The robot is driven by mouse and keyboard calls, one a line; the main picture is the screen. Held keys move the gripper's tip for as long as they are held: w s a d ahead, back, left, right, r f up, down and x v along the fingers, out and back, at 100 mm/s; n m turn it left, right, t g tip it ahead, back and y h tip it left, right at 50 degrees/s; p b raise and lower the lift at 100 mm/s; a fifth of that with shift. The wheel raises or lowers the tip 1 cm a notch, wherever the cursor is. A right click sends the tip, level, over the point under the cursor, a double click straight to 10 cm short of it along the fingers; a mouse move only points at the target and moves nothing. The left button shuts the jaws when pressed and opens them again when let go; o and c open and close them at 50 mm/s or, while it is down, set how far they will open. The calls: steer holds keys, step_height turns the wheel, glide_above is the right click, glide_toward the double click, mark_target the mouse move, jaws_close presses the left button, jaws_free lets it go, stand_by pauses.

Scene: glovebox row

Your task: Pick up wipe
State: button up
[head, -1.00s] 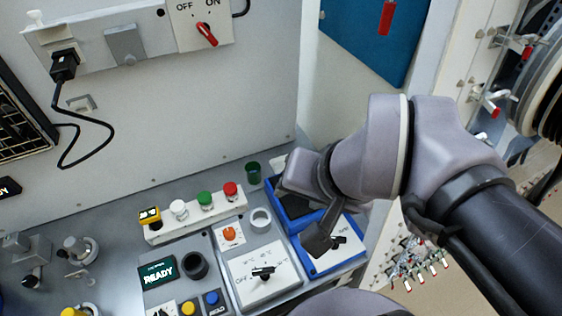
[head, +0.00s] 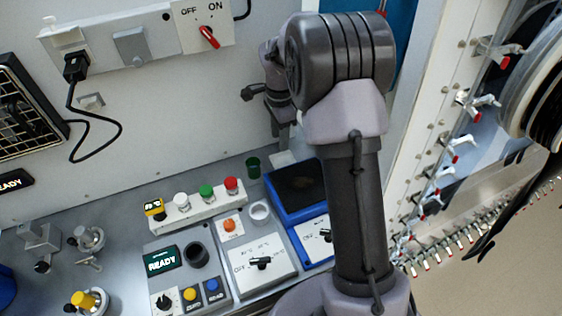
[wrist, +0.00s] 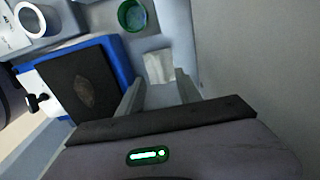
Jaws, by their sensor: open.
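The wipe is a small white folded sheet (wrist: 159,68) lying flat on the grey bench top. In the wrist view it is just beyond and between my fingertips. It also shows in the head view (head: 284,159), partly hidden, behind the blue-framed device and right of the green cup. My gripper (wrist: 159,80) is open and empty, its two fingers apart and pointing toward the wipe.
A blue-framed hot plate (wrist: 85,85) with a dark top lies left of my gripper. A green cup (wrist: 132,15) and a white ring-shaped cup (wrist: 30,19) stand beyond. The back wall (wrist: 255,50) is close on the right.

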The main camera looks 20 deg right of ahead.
mark_target(282, 155)
steer(key=f+b, duration=0.1)
steer(key=f, duration=0.4)
steer(key=f+b, duration=0.1)
steer(key=f, duration=0.1)
steer(key=shift+d+f+b, duration=0.15)
steer(key=shift+d+b, duration=0.1)
steer(key=shift+b, duration=0.1)
steer(key=shift+s, duration=0.1)
jaws_close()
